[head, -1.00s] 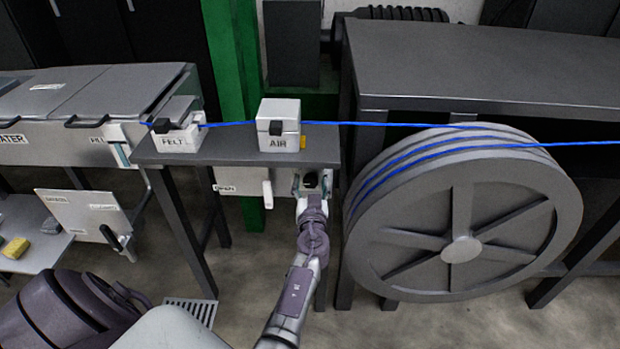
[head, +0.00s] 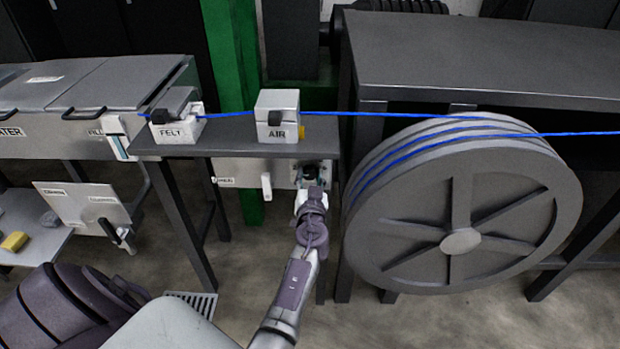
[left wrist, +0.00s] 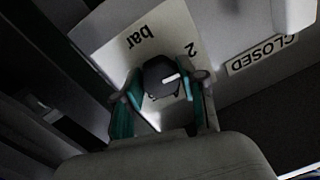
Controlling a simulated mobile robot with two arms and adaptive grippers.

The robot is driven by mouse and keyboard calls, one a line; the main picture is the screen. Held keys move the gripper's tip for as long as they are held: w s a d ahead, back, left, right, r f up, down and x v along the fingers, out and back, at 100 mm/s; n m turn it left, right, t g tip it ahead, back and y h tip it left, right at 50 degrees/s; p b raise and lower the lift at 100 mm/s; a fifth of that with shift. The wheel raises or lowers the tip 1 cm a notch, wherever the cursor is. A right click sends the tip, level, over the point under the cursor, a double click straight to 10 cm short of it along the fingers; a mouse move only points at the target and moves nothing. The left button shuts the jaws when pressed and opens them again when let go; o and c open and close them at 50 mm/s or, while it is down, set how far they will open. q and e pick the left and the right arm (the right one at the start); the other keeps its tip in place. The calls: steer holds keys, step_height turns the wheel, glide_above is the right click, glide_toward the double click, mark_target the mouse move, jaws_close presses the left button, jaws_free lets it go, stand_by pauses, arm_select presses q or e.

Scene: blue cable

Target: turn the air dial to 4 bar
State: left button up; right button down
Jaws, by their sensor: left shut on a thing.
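The air dial is a black round knob (left wrist: 161,76) with a white pointer mark, on a light plate printed "bar" and "2" in the left wrist view. Its mark points right in that view, below the "2"; other numbers are hidden or out of view. My left gripper (left wrist: 158,92) has its teal-lined fingers on both sides of the knob, shut on it. In the head view, my left gripper (head: 312,184) reaches the panel (head: 238,170) under the AIR box (head: 277,114), and its wrist mostly covers the dial. My right gripper is not in view.
A white lever (head: 266,186) hangs left of the dial; a CLOSED label (left wrist: 262,55) shows near it in the wrist view. A table leg and the big grey cable reel (head: 400,240) stand close on the right. The blue cable (head: 350,114) runs above.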

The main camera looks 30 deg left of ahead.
arm_select(q)
steer(key=m+b, duration=0.2)
steer(key=m, duration=0.1)
steer(key=m+b, duration=0.1)
steer(key=m, duration=0.4)
steer(key=shift+t+b, duration=0.3)
steer(key=shift+b, duration=0.1)
steer(key=m, duration=0.5)
steer(key=shift+r, duration=0.1)
steer(key=m, duration=0.4)
steer(key=shift+t, duration=0.3)
steer(key=shift+m+h, duration=0.4)
steer(key=o, duration=1.1)
